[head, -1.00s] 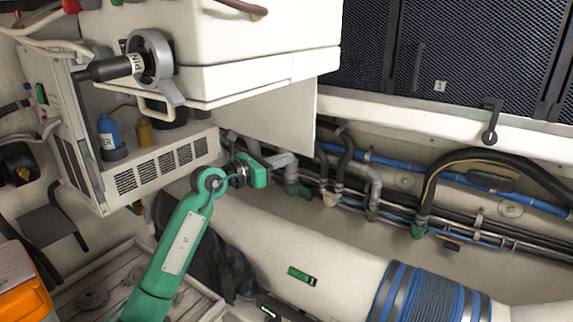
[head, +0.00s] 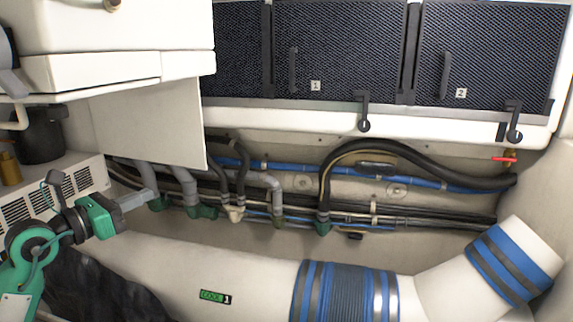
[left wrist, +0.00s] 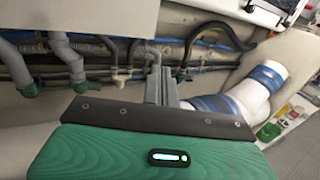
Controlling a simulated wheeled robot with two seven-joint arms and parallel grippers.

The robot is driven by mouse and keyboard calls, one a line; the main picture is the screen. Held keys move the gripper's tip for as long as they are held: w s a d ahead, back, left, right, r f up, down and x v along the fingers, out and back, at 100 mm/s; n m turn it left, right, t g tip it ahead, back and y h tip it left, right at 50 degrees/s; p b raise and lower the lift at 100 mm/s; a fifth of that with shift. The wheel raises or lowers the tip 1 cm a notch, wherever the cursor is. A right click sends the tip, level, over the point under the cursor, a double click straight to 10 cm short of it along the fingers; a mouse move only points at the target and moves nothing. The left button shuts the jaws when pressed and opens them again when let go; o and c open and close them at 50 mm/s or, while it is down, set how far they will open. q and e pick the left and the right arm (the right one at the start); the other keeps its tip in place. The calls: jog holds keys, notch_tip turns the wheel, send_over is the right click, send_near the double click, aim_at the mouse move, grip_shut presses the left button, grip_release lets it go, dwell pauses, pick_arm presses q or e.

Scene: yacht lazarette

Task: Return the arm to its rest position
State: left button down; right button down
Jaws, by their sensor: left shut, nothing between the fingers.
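My left arm is green and black and comes in at the lower left of the head view. Its left gripper (head: 140,199) has grey fingers that are shut with nothing between them. They point right, in front of the pipes and below the hanging white panel. In the left wrist view the shut grey fingers (left wrist: 162,86) stand up from the dark edge of the green gripper body, with the hoses and the white duct beyond. My right gripper is not in view.
A white panel (head: 150,120) hangs from the cabinet just above the gripper. Grey pipes and black hoses (head: 330,195) run along the back wall. A large white duct (head: 180,265) with blue bands crosses below. Mesh doors (head: 340,50) with black latches are above. A vented box (head: 65,190) is at left.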

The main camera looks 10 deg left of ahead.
pick_arm(q)
jog(key=s+d+f+n+t, duration=0.3)
jog(key=s+d+n+t, duration=0.3)
jog(key=n, duration=0.7)
jog(key=s+a+f+n+g+y, duration=0.25)
jog(key=f+n+y, duration=0.45)
jog(key=f+n, duration=0.45)
jog(key=s+a+f+n+g+y, duration=0.2)
jog(key=f+n+g+y, duration=0.2)
jog(key=f+n+y, duration=0.55)
jog(key=s+d+f+n+g+h, duration=0.35)
jog(key=s+d+f+g, duration=0.3)
jog(key=s+f, duration=0.35)
jog(key=s+d+f+n+g+h, duration=0.2)
jog(key=s+d+f+g+h, duration=0.4)
jog(key=s+f, duration=0.4)
notch_tip(320, 180, down, 29)
jog(key=d+y, duration=0.1)
jog(key=s+a+f+g, duration=0.2)
jog(key=s+a+f, duration=0.1)
jog(key=s+f, duration=1.6)
jog(key=shift+s+a+f+y, duration=0.15)
jog(key=shift+s+f+y, duration=0.2)
jog(key=shift+f, duration=0.4)
jog(key=shift+s+m, duration=0.1)
jog(key=shift+m, duration=0.15)
